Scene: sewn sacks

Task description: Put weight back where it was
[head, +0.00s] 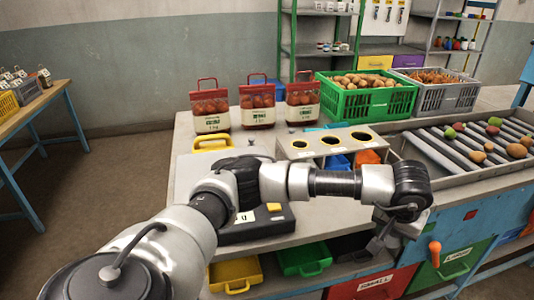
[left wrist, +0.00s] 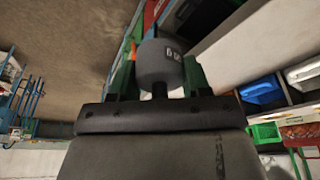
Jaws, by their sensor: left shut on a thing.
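A dark grey cylindrical weight with a small white label (left wrist: 158,62) sits between the two fingers of my left gripper (left wrist: 160,84) in the left wrist view. The gripper is shut on it. In the head view my left arm reaches across the table, and its gripper (head: 381,238) hangs at the table's front edge. The weight cannot be made out clearly there. A black scale (head: 262,228) with a yellow button stands on the table, partly behind my arm. My right gripper is not in view.
Three red-topped sacks (head: 257,104) stand at the back of the worktable. A box with round holes (head: 332,142) is behind my arm. A green crate (head: 366,97) and grey crate (head: 440,94) stand behind it. A roller tray (head: 470,148) is at the right. Drawers (head: 371,285) are below.

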